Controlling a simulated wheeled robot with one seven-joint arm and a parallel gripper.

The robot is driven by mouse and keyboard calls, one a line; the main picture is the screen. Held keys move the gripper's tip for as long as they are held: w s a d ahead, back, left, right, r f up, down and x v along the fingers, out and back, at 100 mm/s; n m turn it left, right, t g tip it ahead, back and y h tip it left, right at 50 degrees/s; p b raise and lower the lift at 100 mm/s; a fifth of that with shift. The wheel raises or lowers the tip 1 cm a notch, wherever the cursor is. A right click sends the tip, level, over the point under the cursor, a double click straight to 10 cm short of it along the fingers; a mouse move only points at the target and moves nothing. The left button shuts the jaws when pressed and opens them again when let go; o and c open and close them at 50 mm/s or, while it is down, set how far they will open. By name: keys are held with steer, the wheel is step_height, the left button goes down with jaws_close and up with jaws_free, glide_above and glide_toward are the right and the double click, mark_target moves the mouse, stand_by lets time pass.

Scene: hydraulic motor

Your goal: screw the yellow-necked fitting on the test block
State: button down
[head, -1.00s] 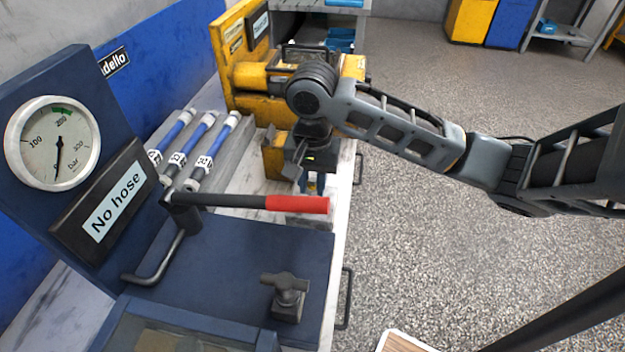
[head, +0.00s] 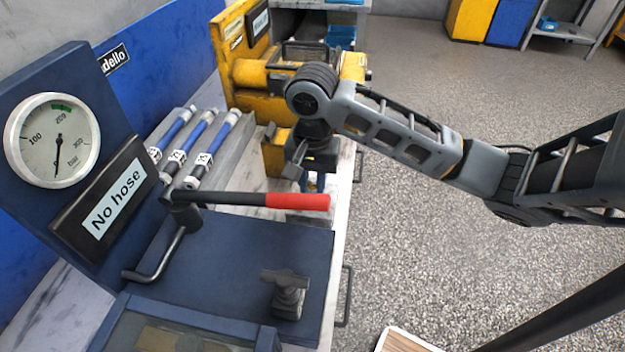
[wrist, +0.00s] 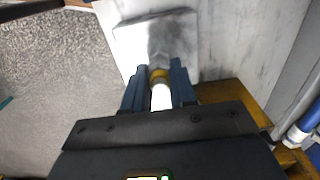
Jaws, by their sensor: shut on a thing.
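The fitting (wrist: 161,97) is a pale cylinder with a yellow neck, between the two blue fingers of my gripper (wrist: 159,88) in the wrist view. My gripper is shut on it. The fitting's neck end points at the grey test block (wrist: 182,38) just beyond; I cannot tell whether they touch. In the head view my gripper (head: 314,184) hangs low over the bench edge, behind the red-handled lever. The test block is mostly hidden there, and the fitting cannot be made out.
The pump lever with a red grip (head: 298,201) crosses in front of my gripper. A gauge (head: 52,140) and a "No hose" display (head: 112,208) stand at left. Several blue hoses (head: 203,137) lie on a rack. A yellow machine (head: 262,75) stands behind.

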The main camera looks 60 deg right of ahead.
steer(key=shift+f, duration=0.15)
steer(key=m+p, duration=0.2)
steer(key=m, duration=0.1)
steer(key=shift+a+m, duration=0.2)
steer(key=shift+m, duration=0.1)
steer(key=shift+d+f+m+p, duration=0.15)
steer(key=shift+m+p, duration=0.25)
steer(key=shift+m, duration=0.7)
steer(key=shift+r+m+p, duration=0.2)
steer(key=shift+m+p, duration=0.95)
steer(key=shift+m, duration=0.25)
steer(key=c, duration=1.4)
jaws_free()
steer(key=shift+f+m, duration=0.15)
steer(key=shift+m, duration=0.25)
steer(key=o, duration=0.4)
